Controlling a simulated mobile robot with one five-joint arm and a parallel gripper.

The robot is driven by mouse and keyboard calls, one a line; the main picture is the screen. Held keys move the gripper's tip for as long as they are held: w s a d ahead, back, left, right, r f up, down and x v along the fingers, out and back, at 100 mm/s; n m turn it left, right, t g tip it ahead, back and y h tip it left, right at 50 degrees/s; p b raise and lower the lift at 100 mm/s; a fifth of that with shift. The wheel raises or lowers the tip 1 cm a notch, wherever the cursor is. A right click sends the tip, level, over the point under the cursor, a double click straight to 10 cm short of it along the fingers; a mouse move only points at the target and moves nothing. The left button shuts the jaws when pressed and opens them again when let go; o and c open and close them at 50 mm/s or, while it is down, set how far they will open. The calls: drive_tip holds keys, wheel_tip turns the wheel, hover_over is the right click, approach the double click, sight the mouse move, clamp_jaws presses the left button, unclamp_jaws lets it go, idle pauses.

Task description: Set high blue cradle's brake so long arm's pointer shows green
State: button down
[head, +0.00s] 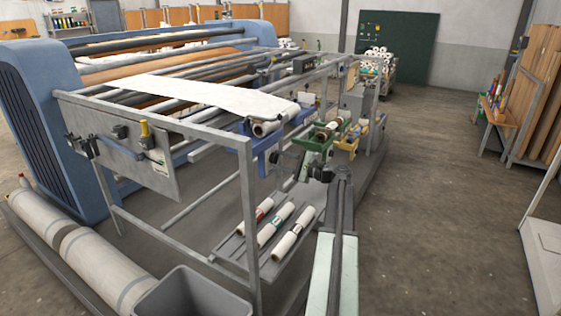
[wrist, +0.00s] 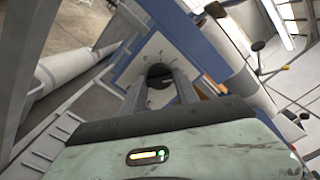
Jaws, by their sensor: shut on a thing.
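The high blue cradle (head: 268,160) stands at the open frame's near side, with a roll of white web (head: 268,128) on it. In the wrist view, blue parts of it (wrist: 192,42) surround a pale plate (wrist: 142,62). A dark round knob (wrist: 158,72) sits at this plate. My gripper (wrist: 162,86) is shut on the knob, its two fingers reaching straight at it. The fingers hide part of the knob. I cannot make out the long arm's pointer or any green mark for it. In the head view, my own arm partly covers the gripper.
A green cradle (head: 314,142) and a yellow cradle (head: 350,142) stand just right of the blue one. Several rolls (head: 274,226) lie on a low rack below. Grey frame posts (head: 250,215) stand close by. A grey bin (head: 185,295) is in front.

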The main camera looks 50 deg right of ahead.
drive_tip(key=n, duration=0.6)
drive_tip(key=shift+n, duration=0.3)
idle(0.4)
drive_tip(key=c, duration=0.9)
unclamp_jaws()
drive_tip(key=v, duration=0.8)
